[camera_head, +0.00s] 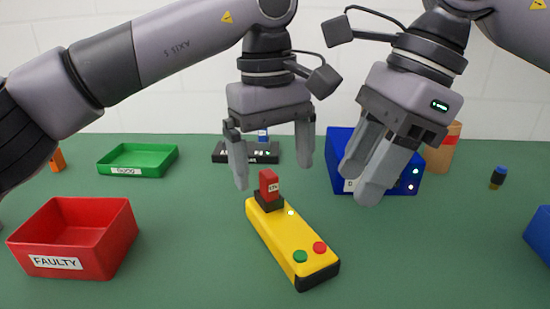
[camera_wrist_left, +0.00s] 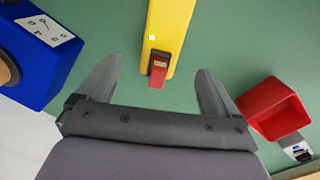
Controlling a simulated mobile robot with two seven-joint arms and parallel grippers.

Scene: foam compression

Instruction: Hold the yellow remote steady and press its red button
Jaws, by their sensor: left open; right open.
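The yellow remote (camera_head: 289,237) lies on the green table, with a red button (camera_head: 319,248) and a green button (camera_head: 300,256) at its near end. A small red block (camera_head: 269,184) with a label stands in a black holder at its far end. My left gripper (camera_head: 272,168) is open above that far end, with its fingers apart and nothing between them. In the left wrist view the remote (camera_wrist_left: 170,24) and the red block (camera_wrist_left: 158,74) show ahead of the open fingers (camera_wrist_left: 155,85). My right gripper (camera_head: 366,170) is raised to the right of the remote, empty.
A red tray (camera_head: 112,262) labelled FAULTY is at the left, a green tray (camera_head: 138,170) behind it. A blue device (camera_head: 340,145) stands behind my right gripper. A black strip (camera_head: 232,153) is at the back. The table around the remote is clear.

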